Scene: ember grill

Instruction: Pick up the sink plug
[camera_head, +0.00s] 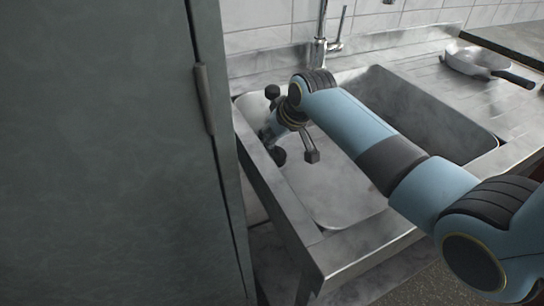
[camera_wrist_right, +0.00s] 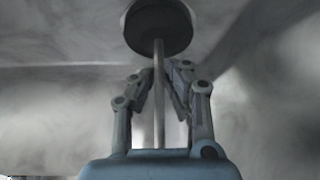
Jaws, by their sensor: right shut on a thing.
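The sink plug (camera_wrist_right: 158,27) shows in the wrist view as a dark round disc on a thin pale rod. My right gripper (camera_wrist_right: 160,88) is shut on the rod, with one finger on each side and the disc beyond the fingertips. In the head view my right gripper (camera_head: 273,136) is over the left basin of the steel sink (camera_head: 335,195), pointing down and left. Small dark parts show around it there, and I cannot clearly tell the plug from them. My left gripper is out of view.
A tall dark cabinet (camera_head: 110,150) with a handle stands close to the left of the sink. A tap (camera_head: 319,48) rises behind the basins. A pan (camera_head: 478,62) with a dark handle lies on the drainboard at right. The right basin (camera_head: 425,110) looks empty.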

